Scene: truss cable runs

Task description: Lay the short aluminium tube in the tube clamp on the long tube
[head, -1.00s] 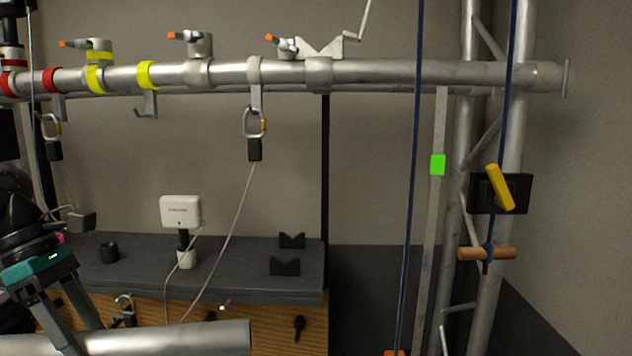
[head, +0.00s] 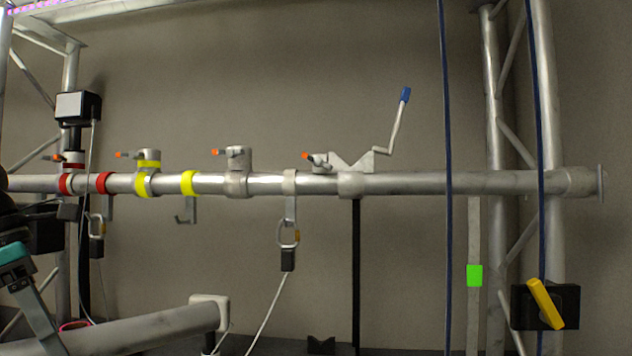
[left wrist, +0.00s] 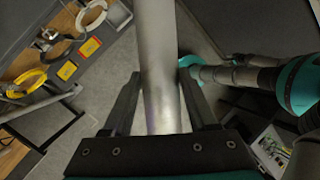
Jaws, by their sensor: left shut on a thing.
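The short aluminium tube (head: 150,330) is in my left gripper (head: 42,325), at the lower left of the head view. It slopes up to the right, its free end below the long tube (head: 420,184) and apart from it. The left wrist view shows the short tube (left wrist: 160,70) between both fingers. The tube clamp (head: 352,163) sits on the long tube right of centre. It has an open V-shaped saddle, a crank handle with a blue tip on its right and an orange-tipped lever on its left; its saddle looks empty. My right gripper is not in view.
Red and yellow bands, other clamps (head: 237,160) and a hanging carabiner (head: 288,235) are along the long tube left of the clamp. A dark blue rope (head: 447,220) hangs before the tube at right.

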